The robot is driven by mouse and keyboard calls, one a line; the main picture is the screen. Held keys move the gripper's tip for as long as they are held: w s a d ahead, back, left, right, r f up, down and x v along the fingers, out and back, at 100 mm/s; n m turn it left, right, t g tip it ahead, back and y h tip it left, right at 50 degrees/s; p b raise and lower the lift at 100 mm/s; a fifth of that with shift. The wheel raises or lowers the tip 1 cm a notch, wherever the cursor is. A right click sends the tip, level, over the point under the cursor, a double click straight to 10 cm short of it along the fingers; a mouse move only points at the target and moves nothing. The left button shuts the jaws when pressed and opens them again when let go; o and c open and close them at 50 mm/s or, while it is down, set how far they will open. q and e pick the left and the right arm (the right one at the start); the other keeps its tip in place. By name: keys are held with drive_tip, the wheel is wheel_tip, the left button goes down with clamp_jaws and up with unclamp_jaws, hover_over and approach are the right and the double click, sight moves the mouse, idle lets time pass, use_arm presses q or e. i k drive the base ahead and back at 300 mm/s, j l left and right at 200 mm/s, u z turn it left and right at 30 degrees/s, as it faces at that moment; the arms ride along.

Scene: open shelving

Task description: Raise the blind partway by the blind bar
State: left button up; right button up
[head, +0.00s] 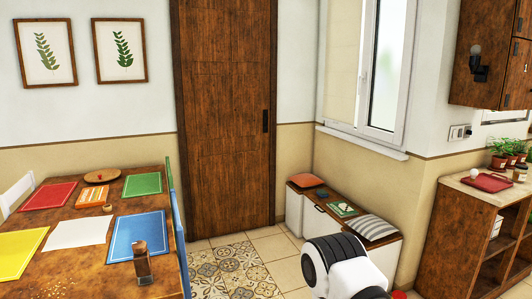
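The window (385,70) is on the right-hand wall, with a white frame and a frosted pane. A flat beige panel (342,60) covers its left part and looks like a lowered blind. I cannot make out a separate blind bar on it, and its top is cut off by the picture edge. The white window sill (362,142) runs below. A white and black link of my arm rises at the bottom centre, below and apart from the window. Neither of my grippers shows.
A low white bench (375,243) with a striped cushion (373,227) stands under the window. A wooden shelf unit (482,235) stands at the right, under a wall cabinet (488,55). A dining table (95,265) fills the lower left. Tiled floor (235,265) is free between.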

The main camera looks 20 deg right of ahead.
sight(336, 110)
drive_tip(key=i+l+z, duration=0.3)
drive_tip(key=i, duration=0.35)
drive_tip(key=i+l+z, duration=0.35)
drive_tip(key=i, duration=0.35)
drive_tip(key=i+z, duration=0.3)
drive_tip(key=i, duration=0.4)
